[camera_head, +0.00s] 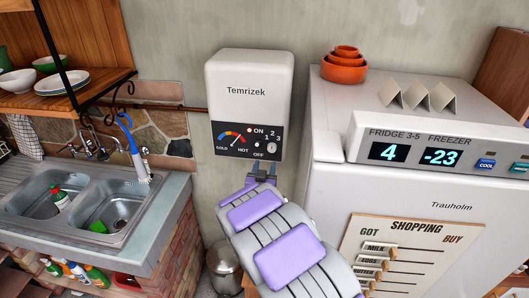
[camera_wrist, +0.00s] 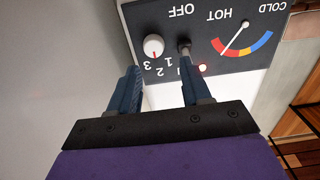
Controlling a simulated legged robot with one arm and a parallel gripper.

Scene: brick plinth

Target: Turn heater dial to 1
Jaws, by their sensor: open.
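The white heater (camera_head: 248,95) labelled Temrizek hangs on the wall, with a dark control panel along its bottom. Its round white dial (camera_head: 271,146) sits at the panel's right, beside the numbers 1, 2 and 3. The upside-down wrist view shows the dial (camera_wrist: 153,46) with its red mark near the 2; the exact setting is hard to tell. My gripper (camera_wrist: 158,80) is open and empty, its fingers apart below the dial in that view. In the head view my gripper (camera_head: 262,175) is just below the panel.
A toggle switch (camera_wrist: 184,46) stands beside the dial, close to one fingertip. A small light (camera_wrist: 203,67) glows near it. The white fridge (camera_head: 420,190) stands close on the right. A sink (camera_head: 110,205) is at the left.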

